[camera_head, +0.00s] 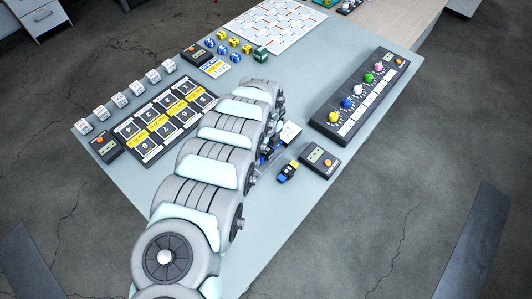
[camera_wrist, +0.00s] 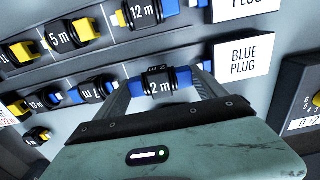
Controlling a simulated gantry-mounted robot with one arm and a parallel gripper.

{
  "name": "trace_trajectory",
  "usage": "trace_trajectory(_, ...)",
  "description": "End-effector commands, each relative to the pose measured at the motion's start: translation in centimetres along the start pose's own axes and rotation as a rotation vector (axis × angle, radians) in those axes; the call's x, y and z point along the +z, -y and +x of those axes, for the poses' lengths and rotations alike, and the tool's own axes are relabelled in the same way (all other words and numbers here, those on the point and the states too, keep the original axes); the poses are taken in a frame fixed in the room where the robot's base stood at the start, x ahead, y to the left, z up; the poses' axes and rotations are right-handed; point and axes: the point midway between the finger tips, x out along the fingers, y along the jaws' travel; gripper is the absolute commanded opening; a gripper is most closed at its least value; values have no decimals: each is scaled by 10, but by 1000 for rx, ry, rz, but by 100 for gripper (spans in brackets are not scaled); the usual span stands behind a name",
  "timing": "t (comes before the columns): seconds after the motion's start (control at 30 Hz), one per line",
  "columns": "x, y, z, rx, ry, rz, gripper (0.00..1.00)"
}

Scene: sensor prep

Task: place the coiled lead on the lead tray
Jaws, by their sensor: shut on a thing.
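My gripper (camera_wrist: 163,80) is shut on a coiled lead (camera_wrist: 158,87) with a black coil, blue ends and a "2 m" label, in the wrist view. The lead lies between the two fingers, left of a white "BLUE PLUG" card (camera_wrist: 246,55). It lines up with a row of other coiled leads on the grey lead tray (camera_wrist: 105,55); I cannot tell whether it touches the tray. Tray leads include a "5 m" one (camera_wrist: 72,34) and a "12 m" one (camera_wrist: 145,12). In the head view my arm hides the gripper and most of the tray.
A loose blue-and-yellow lead (camera_head: 287,172) lies near a dark timer (camera_head: 320,158). A dark panel with coloured knobs (camera_head: 345,112) stands at right. A board of numbered cells (camera_head: 153,121), white blocks (camera_head: 119,101) and small blue and yellow pieces (camera_head: 222,49) are left of and behind my arm.

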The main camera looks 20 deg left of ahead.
Motion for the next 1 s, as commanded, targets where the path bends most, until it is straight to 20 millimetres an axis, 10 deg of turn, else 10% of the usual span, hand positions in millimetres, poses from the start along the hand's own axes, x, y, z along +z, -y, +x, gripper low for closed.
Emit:
trace_trajectory(0.5, 0, 0, 23, 1, 0, -1, 32)
trace_trajectory(0.53, 0, 0, 22, 1, 0, -1, 84)
trace_trajectory(1.0, 0, 0, 20, 1, 0, -1, 100)
